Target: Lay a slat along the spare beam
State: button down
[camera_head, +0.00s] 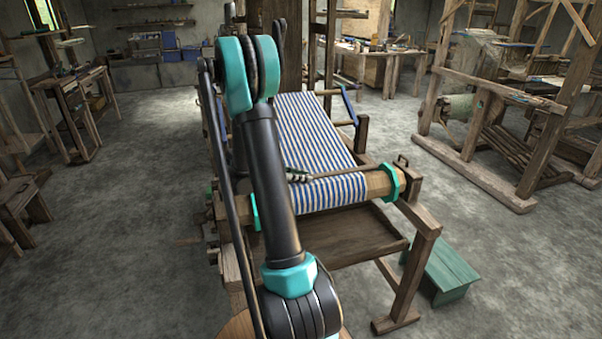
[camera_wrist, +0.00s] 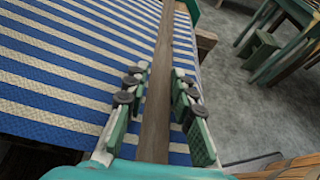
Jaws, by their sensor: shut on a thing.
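My gripper (camera_wrist: 160,97) is shut on a long, thin wooden slat (camera_wrist: 160,60), which runs between its fingers and away up the wrist view. In the head view the fingers show only small beside my arm, and the slat (camera_head: 350,174) reaches right from them over a round wooden beam (camera_head: 378,184). The beam has teal end collars (camera_head: 390,182) and blue-and-white striped cloth (camera_head: 318,128) over its middle. The slat looks roughly in line with the beam, close above the cloth; I cannot tell whether they touch. My arm hides the beam's left part.
The beam sits at the front of a wooden loom frame (camera_head: 423,222). A teal bench (camera_head: 447,268) stands on the floor to its right. Another loom (camera_head: 480,160) stands further right and a wooden bench (camera_head: 72,100) at the left. The grey floor between them is open.

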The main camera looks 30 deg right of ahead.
aim_at(305, 187)
jog(key=shift+s+a+f, duration=0.2)
jog(key=shift+s, duration=0.55)
jog(key=shift+s+a+f, duration=0.15)
jog(key=shift+s, duration=0.55)
jog(key=c, duration=1.2)
grip_release()
jog(key=shift+a, duration=0.1)
